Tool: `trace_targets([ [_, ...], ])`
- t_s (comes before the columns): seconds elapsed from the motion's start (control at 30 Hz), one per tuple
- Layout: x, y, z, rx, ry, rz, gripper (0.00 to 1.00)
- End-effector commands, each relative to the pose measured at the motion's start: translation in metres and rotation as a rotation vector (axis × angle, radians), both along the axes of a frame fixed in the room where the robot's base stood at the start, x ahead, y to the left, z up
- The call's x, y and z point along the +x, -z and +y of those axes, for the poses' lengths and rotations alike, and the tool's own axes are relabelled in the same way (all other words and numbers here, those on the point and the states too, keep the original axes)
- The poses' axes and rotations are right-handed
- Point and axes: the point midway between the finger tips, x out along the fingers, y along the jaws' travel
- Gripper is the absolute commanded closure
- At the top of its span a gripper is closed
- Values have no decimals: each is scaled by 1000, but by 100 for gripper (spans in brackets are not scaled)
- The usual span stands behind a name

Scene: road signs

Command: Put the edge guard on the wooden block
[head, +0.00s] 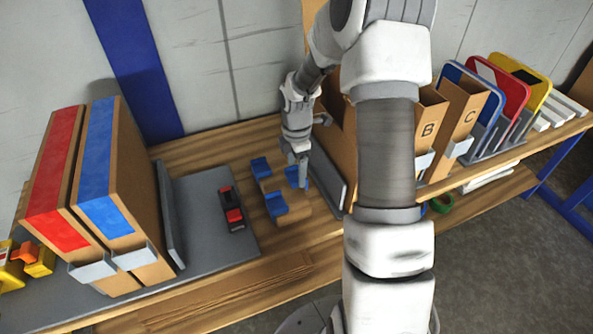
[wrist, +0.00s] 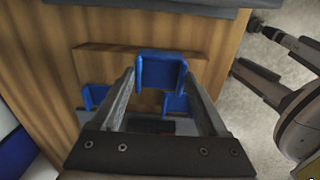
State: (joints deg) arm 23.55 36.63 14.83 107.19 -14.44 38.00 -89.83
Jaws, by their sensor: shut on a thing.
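The wooden block (head: 292,210) lies on the wooden shelf in the middle of the head view. It also shows in the wrist view (wrist: 105,60). Blue edge guards sit at its far-left corner (head: 260,166) and near-left corner (head: 276,205). My gripper (head: 300,160) is over the block's right side, pointing down. In the wrist view my gripper (wrist: 160,78) is shut on a blue edge guard (wrist: 160,70) between its fingertips. Two other blue guards (wrist: 95,95) (wrist: 175,103) show beyond it. I cannot tell whether the held guard touches the block.
A grey tray (head: 200,190) with a red and black tool (head: 232,212) lies left of the block. Tall brown binders (head: 110,190) stand at the left. Lettered holders (head: 455,118) and coloured signs (head: 500,85) stand at the right. Flat cardboard (head: 215,290) lies in front.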

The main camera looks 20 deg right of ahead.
Motion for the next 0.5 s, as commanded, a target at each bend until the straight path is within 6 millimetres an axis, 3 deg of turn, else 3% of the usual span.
trace_targets([
  [0.5, 0, 10, 0, 1, 0, 0, 79],
])
